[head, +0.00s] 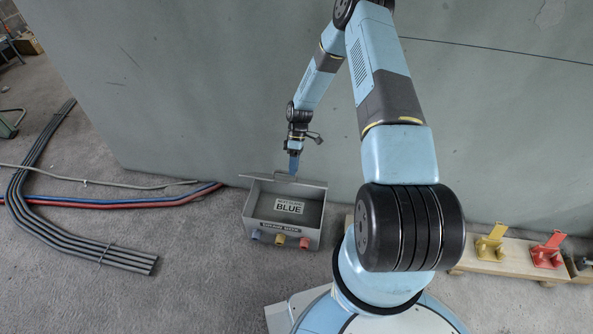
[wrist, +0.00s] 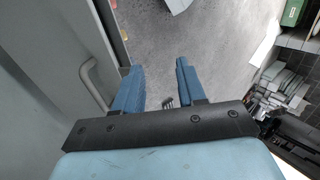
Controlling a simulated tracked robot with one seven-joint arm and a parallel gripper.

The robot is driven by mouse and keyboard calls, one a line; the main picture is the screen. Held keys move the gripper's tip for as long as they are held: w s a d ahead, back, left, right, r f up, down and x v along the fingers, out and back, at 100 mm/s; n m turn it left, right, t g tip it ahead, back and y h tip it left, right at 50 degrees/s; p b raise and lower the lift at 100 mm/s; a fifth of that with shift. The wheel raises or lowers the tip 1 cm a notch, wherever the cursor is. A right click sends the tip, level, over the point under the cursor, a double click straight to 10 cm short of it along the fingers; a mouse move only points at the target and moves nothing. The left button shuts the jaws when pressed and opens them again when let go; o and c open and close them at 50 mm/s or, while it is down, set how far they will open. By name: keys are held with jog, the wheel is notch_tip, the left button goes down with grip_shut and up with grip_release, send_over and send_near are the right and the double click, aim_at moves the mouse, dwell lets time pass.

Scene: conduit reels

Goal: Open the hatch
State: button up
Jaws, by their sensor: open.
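A grey box (head: 316,222) stands on the floor against the wall, with its top open to view. A white label (head: 290,206) reading BLUE lies inside. The hatch (head: 258,181) appears as a grey panel raised along the box's back edge. My gripper (head: 294,171) is just above that edge, its blue fingers pointing down. In the wrist view, my gripper (wrist: 155,80) is open and nothing shows between the fingers. A grey bar handle (wrist: 91,82) on a grey panel is beside the left finger, outside the jaws. I cannot tell whether they touch.
Dark conduits (head: 85,248) and red and blue hoses (head: 120,203) lie on the floor to the left. A wooden plank (head: 500,264) with yellow and red brackets is at right. Floor before the box is clear.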

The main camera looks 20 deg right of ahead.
jog(key=shift+s+r, duration=0.4)
jog(key=shift+s, duration=0.45)
jog(key=shift+s+r, duration=0.35)
jog(key=shift+s, duration=0.5)
jog(key=shift+c, duration=0.3)
